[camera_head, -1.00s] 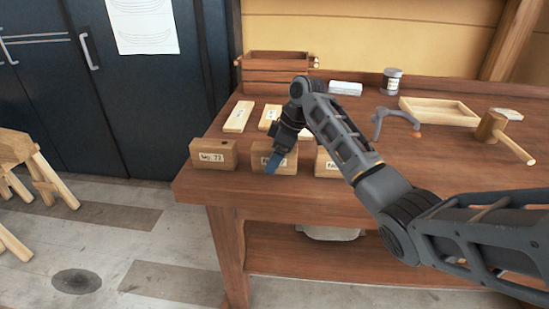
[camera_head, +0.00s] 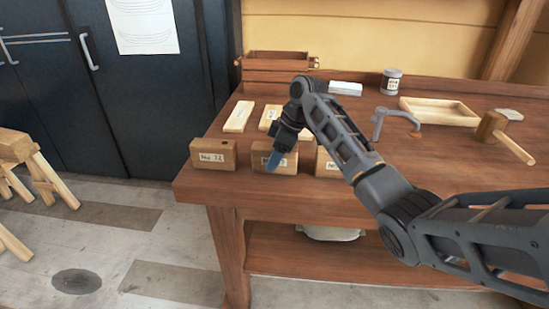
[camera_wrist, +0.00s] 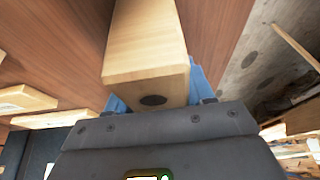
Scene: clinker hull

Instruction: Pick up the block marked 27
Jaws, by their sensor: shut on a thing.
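My gripper (camera_head: 274,163) is at the middle one of three wooden blocks along the bench's front edge. In the wrist view, the blue fingers (camera_wrist: 157,92) are on both sides of this middle block (camera_wrist: 150,45), shut on it. In the head view, the middle block (camera_head: 289,163) seems to sit at bench height; I cannot tell whether it touches the bench. Its white label is partly covered by a finger and cannot be read fully. The left block (camera_head: 226,166) has a label that looks like "No. 12". The right block (camera_head: 325,164) is partly hidden by my arm.
Pale flat wood pieces (camera_head: 238,116) lie behind the blocks. A wooden box (camera_head: 275,75), a white block (camera_head: 345,88), a can (camera_head: 391,80), a clamp (camera_head: 380,122), a tray (camera_head: 438,121) and a mallet (camera_head: 493,127) are farther back or right. The bench edge (camera_head: 190,190) is close in front.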

